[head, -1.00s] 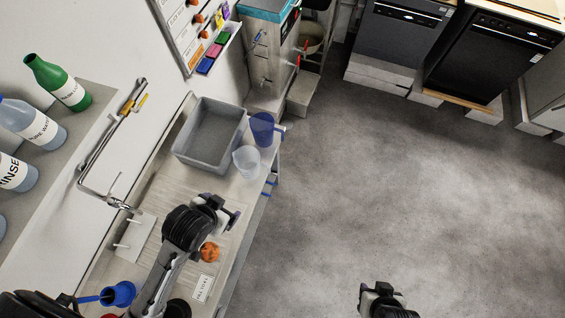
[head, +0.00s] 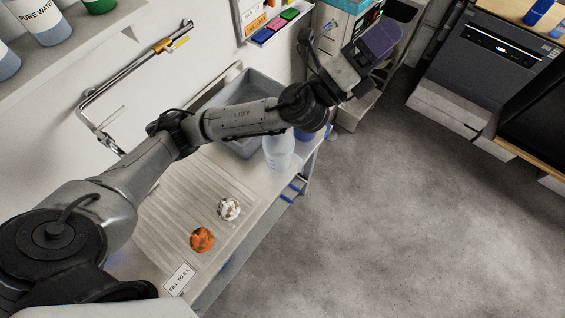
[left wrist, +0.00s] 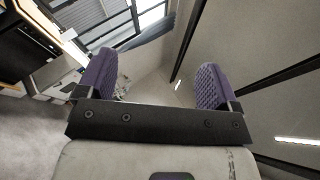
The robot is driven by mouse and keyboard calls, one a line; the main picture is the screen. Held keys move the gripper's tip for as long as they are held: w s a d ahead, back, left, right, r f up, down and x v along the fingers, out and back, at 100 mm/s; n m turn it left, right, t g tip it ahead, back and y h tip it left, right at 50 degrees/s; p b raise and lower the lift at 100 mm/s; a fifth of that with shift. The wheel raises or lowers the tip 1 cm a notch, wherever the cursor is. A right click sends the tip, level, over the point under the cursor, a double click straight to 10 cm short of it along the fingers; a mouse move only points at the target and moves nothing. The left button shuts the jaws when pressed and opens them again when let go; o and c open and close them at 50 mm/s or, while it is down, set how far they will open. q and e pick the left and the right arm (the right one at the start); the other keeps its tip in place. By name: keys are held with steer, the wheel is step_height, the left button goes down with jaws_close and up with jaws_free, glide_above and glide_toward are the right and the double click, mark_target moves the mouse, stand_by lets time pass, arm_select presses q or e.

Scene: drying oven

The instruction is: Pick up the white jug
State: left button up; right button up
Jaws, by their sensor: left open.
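The white jug (head: 278,152), translucent, stands upright on the counter near its front edge in the head view. My left forearm passes in front of its upper part. My left gripper (head: 378,42) is raised beyond the jug, up and to the right, clear of it. In the left wrist view the two purple-padded fingers (left wrist: 155,75) stand wide apart with nothing between them. The jug does not show in the left wrist view. My right gripper is out of view.
A grey basin (head: 245,88) and a blue jug (head: 304,135), both partly hidden by my arm, are near the white jug. An orange object (head: 202,240) and a white-and-brown one (head: 229,209) lie on the counter (head: 165,215). The floor at right is clear.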

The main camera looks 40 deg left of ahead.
arm_select(q)
steer(key=d+f+m+g+h+b, duration=0.15)
steer(key=m+g+h, duration=0.25)
steer(key=m, duration=0.4)
steer(key=d+f+m+g+h, duration=0.2)
steer(key=d+m+g+h, duration=0.1)
steer(key=m+h, duration=0.3)
steer(key=m+g+y+b, duration=0.1)
steer(key=m+g+y, duration=1.65)
steer(key=m, duration=1.25)
glide_above(296, 156)
step_height(296, 156, down, 30)
steer(key=t+y, duration=0.1)
steer(key=f, duration=0.8)
steer(key=shift+d+f, duration=0.2)
steer(key=shift+d, duration=0.05)
steer(key=shift+a+f, duration=0.15)
steer(key=shift+f, duration=2.5)
